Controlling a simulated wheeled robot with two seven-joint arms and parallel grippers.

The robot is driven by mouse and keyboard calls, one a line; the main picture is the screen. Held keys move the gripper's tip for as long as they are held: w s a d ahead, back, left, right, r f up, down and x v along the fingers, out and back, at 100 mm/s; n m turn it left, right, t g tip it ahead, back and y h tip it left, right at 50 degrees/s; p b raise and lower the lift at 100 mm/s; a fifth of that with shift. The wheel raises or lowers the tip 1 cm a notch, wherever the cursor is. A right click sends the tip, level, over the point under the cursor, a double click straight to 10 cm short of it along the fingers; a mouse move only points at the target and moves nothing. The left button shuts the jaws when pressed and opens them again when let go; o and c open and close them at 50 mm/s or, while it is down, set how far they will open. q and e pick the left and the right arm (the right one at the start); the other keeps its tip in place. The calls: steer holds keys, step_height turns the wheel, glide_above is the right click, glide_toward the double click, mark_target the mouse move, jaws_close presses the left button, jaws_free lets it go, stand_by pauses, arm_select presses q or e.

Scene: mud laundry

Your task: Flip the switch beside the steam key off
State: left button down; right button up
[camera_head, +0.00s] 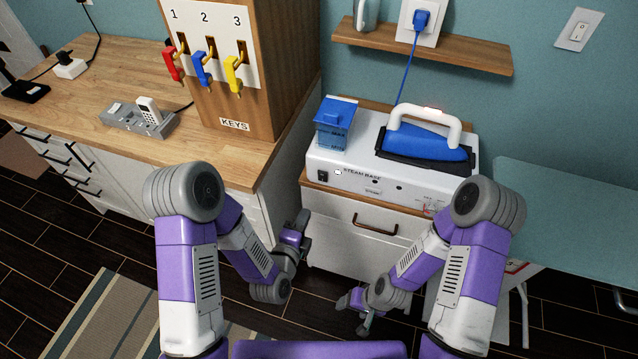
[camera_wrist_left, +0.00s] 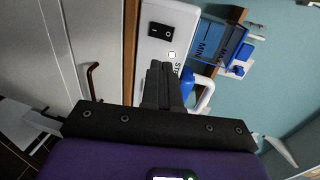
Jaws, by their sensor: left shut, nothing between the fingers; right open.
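The white steam base (camera_head: 325,160) stands on a cabinet in front of the teal wall. Its front face carries a black rocker switch (camera_head: 349,177) at the left end, also in the left wrist view (camera_wrist_left: 167,31). A small key with a label that seems to read "STEAM" (camera_head: 373,191) is to the right of the switch. Which way the rocker is pressed I cannot tell. My left gripper (camera_head: 303,222) is below and left of the switch, apart from it; its fingers (camera_wrist_left: 162,68) are shut and empty. My right gripper (camera_head: 358,308) is open, low before the cabinet.
A blue iron (camera_head: 425,141) with a white handle rests on the base, beside a blue water tank (camera_head: 335,122). A drawer handle (camera_head: 375,224) sticks out below. A wooden key cabinet (camera_head: 262,80) stands left. A wall switch (camera_head: 578,30) is at upper right.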

arm_select(q)
steer(key=w+b, duration=0.2)
glide_toward(322, 176)
steer(key=x, duration=0.5)
steer(key=shift+w+d+f, duration=0.1)
steer(key=shift+w+d, duration=0.25)
steer(key=shift+w, duration=0.3)
arm_select(e)
step_height(322, 176, down, 2)
steer(key=shift+f, duration=0.1)
